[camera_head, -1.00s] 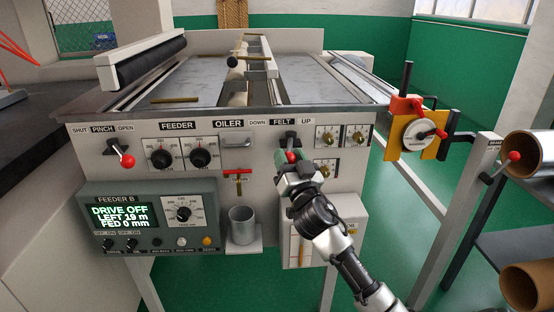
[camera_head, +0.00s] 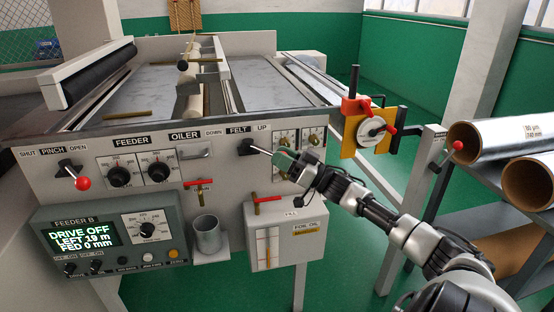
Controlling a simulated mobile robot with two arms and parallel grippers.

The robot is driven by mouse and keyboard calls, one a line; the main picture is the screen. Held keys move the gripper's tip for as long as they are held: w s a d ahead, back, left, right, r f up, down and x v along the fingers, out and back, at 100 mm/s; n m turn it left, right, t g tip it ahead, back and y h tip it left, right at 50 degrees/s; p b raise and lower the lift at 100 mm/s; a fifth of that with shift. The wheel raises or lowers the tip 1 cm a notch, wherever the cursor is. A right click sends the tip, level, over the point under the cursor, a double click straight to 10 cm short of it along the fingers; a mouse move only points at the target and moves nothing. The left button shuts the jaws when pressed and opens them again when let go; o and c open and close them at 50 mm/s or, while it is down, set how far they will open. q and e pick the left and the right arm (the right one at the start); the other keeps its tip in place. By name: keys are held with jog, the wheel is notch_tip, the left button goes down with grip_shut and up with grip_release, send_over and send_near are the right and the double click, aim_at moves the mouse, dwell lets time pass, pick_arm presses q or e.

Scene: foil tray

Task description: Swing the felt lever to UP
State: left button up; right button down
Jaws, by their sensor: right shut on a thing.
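The felt lever (camera_head: 257,149) is on the front panel under the FELT label, between the DOWN label (camera_head: 214,133) and the UP label (camera_head: 262,127). Its metal rod comes out of a dark pivot block and points right and slightly down, on the UP side. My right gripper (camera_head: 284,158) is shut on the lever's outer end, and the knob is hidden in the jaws. The right arm reaches in from the lower right. My left gripper is out of view.
The pinch lever (camera_head: 79,180) with a red knob stands at the panel's left. Small dials (camera_head: 287,138) sit close behind my gripper. The oil box (camera_head: 268,240) and metal cup (camera_head: 207,236) are below. Foil rolls (camera_head: 500,140) lie at the right.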

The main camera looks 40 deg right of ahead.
jog(key=shift+w+d+r, duration=0.1)
jog(key=shift+d+r, duration=0.05)
jog(key=shift+d, duration=0.15)
dwell(0.4)
jog(key=c, duration=1)
grip_release()
jog(key=shift+o, duration=1.4)
jog(key=shift+w, duration=0.2)
jog(key=shift+s+f, duration=0.15)
jog(key=shift+f, duration=0.05)
jog(key=v, duration=1)
jog(key=shift+s+d, duration=0.2)
jog(key=shift+s, duration=0.05)
jog(key=shift+f, duration=0.1)
